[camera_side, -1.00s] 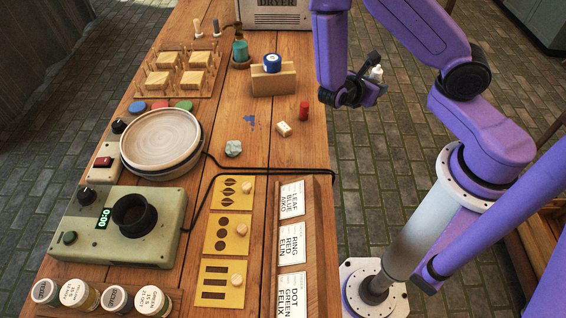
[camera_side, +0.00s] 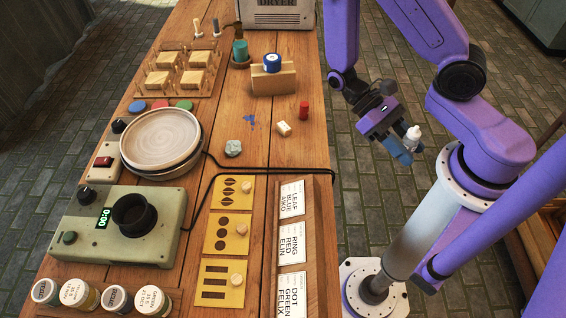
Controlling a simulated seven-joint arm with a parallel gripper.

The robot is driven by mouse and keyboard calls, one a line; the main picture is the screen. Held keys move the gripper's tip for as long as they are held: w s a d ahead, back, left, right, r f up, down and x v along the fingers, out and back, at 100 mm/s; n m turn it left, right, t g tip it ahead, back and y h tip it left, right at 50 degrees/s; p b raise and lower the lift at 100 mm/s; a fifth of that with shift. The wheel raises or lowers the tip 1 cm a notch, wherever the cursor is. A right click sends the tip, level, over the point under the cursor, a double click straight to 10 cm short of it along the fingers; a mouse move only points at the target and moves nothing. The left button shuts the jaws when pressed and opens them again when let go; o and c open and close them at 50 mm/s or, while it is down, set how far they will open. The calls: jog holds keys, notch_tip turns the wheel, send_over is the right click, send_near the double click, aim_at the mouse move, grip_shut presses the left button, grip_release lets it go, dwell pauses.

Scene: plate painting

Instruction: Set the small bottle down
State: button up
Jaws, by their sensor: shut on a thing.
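The small bottle (camera_side: 412,137) is white with a narrow tip and stands roughly upright at the end of my gripper (camera_side: 402,148). My gripper is shut on it. Gripper and bottle are to the right of the table (camera_side: 310,140), and in the picture the brick floor shows behind them. The lower part of the bottle is partly hidden by the fingers.
On the table's right half are a red cylinder (camera_side: 303,110), a white block (camera_side: 284,128), a grey lump (camera_side: 233,148) and a wooden block with a blue-topped roll (camera_side: 272,78). Plates (camera_side: 160,138) sit left. A card rack (camera_side: 312,240) lines the near right edge.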

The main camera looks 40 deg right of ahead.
jog(key=w+a+f+m+t+y, duration=0.1)
jog(key=w+a+m+t+y, duration=0.15)
jog(key=a+m+y, duration=0.45)
jog(key=m+t+y, duration=0.6)
jog(key=m+t, duration=0.9)
send_over(283, 164)
notch_tip(283, 164, down, 8)
jog(key=shift+f, duration=3.9)
jog(key=shift+f, duration=0.1)
jog(key=o, duration=1)
jog(key=shift+o, duration=0.2)
